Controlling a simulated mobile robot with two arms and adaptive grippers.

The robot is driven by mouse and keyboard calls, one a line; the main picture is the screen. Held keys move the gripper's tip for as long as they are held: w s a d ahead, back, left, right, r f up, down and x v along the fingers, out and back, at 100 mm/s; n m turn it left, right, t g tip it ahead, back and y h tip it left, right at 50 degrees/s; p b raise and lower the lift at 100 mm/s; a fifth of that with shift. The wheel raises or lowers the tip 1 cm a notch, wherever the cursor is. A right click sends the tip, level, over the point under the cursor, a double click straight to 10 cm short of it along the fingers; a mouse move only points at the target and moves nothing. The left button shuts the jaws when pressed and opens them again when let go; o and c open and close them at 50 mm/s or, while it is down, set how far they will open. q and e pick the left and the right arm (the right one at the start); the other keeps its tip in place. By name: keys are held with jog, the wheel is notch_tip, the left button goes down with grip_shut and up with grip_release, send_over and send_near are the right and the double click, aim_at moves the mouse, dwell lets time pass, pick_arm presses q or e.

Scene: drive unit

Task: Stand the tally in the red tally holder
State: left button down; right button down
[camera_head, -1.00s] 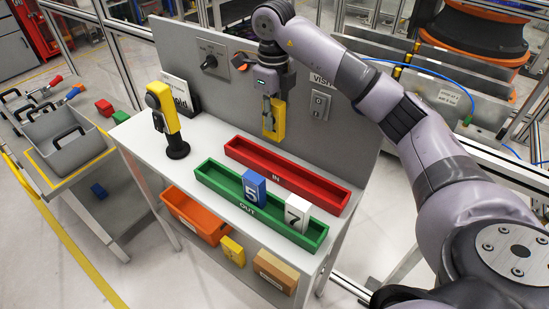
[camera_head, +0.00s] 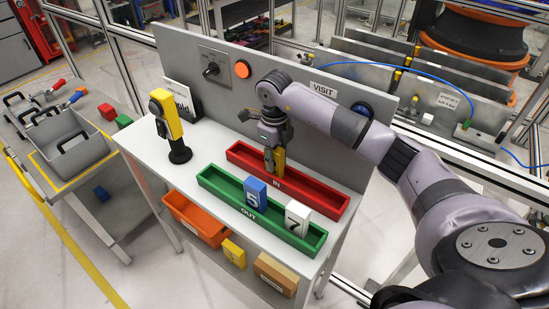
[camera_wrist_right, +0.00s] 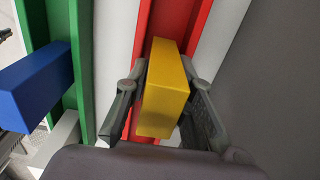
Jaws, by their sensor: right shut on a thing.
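The yellow tally (camera_head: 279,161) is in my right gripper (camera_head: 272,158), over the middle of the red tally holder (camera_head: 318,193) marked IN. In the right wrist view the gripper (camera_wrist_right: 165,105) has a finger on each side of the yellow tally (camera_wrist_right: 165,95), and the red holder (camera_wrist_right: 195,30) runs below it. The tally is upright; its lower end is at the holder's trough, and I cannot tell whether it touches the bottom. My left gripper is not in view.
In front is a green holder (camera_head: 225,187) marked OUT with a blue tally 5 (camera_head: 255,191) and a white tally 7 (camera_head: 297,217). A yellow-black handheld device (camera_head: 170,125) stands at the table's left. A grey panel (camera_head: 225,90) rises behind.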

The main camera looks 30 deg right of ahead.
jog(key=shift+f, duration=0.2)
jog(key=c, duration=1.4)
grip_release()
jog(key=shift+r, duration=0.1)
jog(key=shift+o, duration=0.2)
notch_tip(320, 180, up, 12)
jog(key=p, duration=0.7)
jog(key=shift+r, duration=0.15)
